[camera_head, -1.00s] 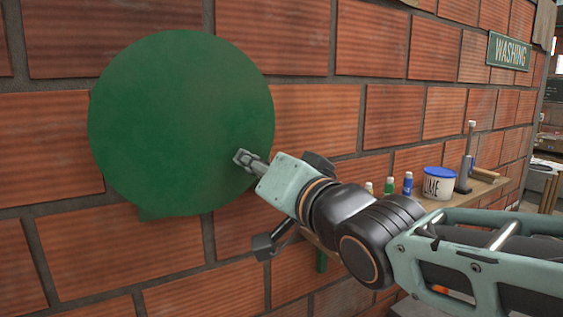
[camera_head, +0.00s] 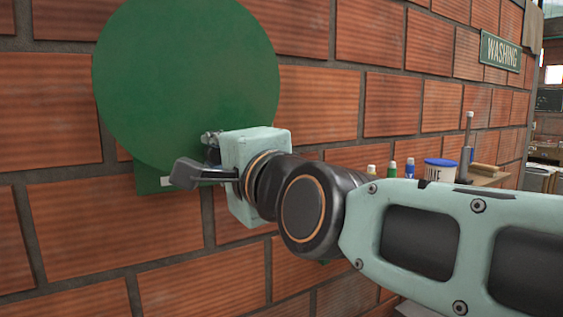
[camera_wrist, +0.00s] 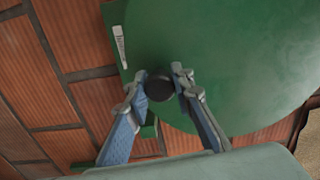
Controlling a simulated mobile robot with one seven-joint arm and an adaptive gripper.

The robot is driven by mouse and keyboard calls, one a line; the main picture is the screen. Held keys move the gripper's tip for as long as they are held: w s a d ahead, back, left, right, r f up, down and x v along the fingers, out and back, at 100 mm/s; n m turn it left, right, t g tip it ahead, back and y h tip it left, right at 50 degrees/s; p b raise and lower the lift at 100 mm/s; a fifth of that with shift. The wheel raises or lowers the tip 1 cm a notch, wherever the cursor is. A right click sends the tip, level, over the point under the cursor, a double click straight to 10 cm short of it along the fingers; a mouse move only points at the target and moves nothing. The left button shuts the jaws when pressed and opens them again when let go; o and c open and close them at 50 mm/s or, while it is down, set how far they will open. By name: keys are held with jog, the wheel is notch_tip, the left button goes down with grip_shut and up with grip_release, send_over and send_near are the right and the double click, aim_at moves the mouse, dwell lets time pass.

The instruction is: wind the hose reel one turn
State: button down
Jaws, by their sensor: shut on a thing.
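The hose reel (camera_head: 185,75) is a large green disc on the brick wall, at the upper left of the head view. It also fills much of the wrist view (camera_wrist: 225,60). A dark round crank knob (camera_wrist: 159,88) stands out near the disc's edge. My gripper (camera_wrist: 160,86) has its two fingers around this knob, one on each side, and is shut on it. In the head view my gripper (camera_head: 212,140) is at the disc's lower right edge, and the knob is hidden there. A green bracket with a pale label (camera_wrist: 120,46) shows behind the disc.
A shelf (camera_head: 488,180) on the wall at the right holds a white tub with a blue lid (camera_head: 440,171), several small bottles and a brush-like block (camera_head: 484,169). A WASHING sign (camera_head: 500,51) hangs above. Brick wall lies close behind my arm.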

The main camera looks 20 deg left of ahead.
jog(key=shift+s+a+f+m, duration=0.2)
jog(key=shift+s+a+m, duration=0.2)
jog(key=shift+m, duration=0.1)
jog(key=c, duration=1.7)
grip_release()
jog(key=shift+r, duration=0.1)
jog(key=shift+o, duration=0.2)
jog(key=shift+d, duration=0.15)
jog(key=v, duration=1.2)
